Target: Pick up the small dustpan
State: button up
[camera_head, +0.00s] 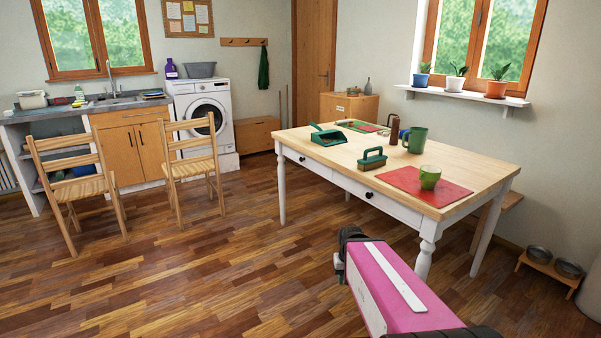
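The small dustpan (328,137) is dark green and lies on the far left part of the wooden table (320,161), near its left edge. Its short handle points up and to the left. A green-handled brush (373,158) sits nearer on the same table, apart from the dustpan. My pink arm link reaches in from the bottom right, well in front of the table and low. Its dark far end shows, but no gripper fingers can be made out. Nothing touches the dustpan.
A red mat (408,187) with a green cup (429,177) lies at the table's near right. A green mug (415,140) and brown bottle (394,128) stand behind. Two wooden chairs (190,150) stand left. The floor (200,270) left of the table is clear.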

aim_at(332, 134)
jog(key=i+j+z, duration=0.25)
jog(key=i+j, duration=0.2)
jog(key=j, duration=0.2)
jog(key=i+j+z, duration=0.15)
jog(key=j, duration=0.2)
jog(key=i+j+z, duration=0.1)
jog(key=j, duration=0.25)
jog(key=i+j+z, duration=0.15)
jog(key=i+j, duration=0.15)
jog(key=k+j, duration=0.05)
jog(key=j, duration=0.05)
